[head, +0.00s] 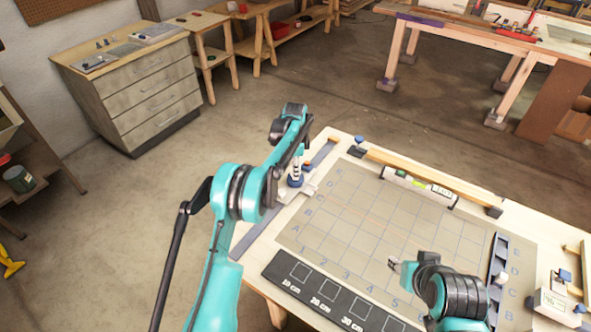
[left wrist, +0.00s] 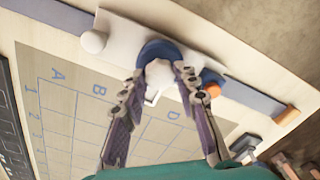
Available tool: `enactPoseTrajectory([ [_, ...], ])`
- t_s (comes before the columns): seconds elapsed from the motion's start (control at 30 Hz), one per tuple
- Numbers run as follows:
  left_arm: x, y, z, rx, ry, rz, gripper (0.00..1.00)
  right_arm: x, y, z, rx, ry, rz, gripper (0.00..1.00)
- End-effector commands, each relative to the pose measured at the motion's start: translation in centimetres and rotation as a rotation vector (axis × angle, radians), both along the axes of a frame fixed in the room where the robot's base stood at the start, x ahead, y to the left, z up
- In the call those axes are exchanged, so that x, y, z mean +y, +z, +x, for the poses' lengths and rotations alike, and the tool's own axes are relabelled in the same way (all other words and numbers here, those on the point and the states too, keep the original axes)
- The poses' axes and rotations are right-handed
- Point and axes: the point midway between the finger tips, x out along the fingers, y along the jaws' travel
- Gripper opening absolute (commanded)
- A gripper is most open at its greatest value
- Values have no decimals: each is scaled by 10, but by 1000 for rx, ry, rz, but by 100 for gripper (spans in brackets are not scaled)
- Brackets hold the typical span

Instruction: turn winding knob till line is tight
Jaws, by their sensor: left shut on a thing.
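The winding knob is a white, lobed piece (left wrist: 157,74) on a round blue base (left wrist: 153,50), at the left side of the gridded board (head: 345,205). The blue base also shows in the head view (head: 296,182). My left gripper (left wrist: 163,77) has its fingertips on either side of the white knob and is shut on it. In the head view my left gripper (head: 295,170) points down over the knob. I cannot make out clearly whether the line is slack or tight. My right gripper (head: 394,264) hovers over the board's front right, apart from the knob; its jaw opening is too small to judge.
A black strip with squares marked in cm (head: 330,300) lies along the board's front. A dark rack (head: 498,262) and a small display box (head: 553,303) stand at right.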

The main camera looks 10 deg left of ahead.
Motion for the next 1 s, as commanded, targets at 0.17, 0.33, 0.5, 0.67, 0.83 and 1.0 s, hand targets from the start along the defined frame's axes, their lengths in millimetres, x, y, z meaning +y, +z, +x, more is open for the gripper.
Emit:
enactPoseTrajectory([
  [0.17, 0, 0, 0, 0, 0, 0, 1, 0, 0, 0, 0, 0, 0, 40],
  [0.33, 0, 0, 0, 0, 1, 0, 48, 0, 0, 0, 0, 0, 0, 40],
  [0.5, 0, 0, 0, 0, 1, 0, 51, 0, 0, 0, 0, 0, 0, 40],
  [0.67, 0, 1, 0, 0, 1, 0, 51, 0, 0, 0, 0, 0, 0, 40],
  [0.83, 0, 19, 0, 0, 1, 0, 51, 0, 0, 0, 0, 0, 0, 40],
  [1.0, 0, 56, 0, 0, 1, 0, 51, 0, 0, 0, 0, 0, 0, 40],
])
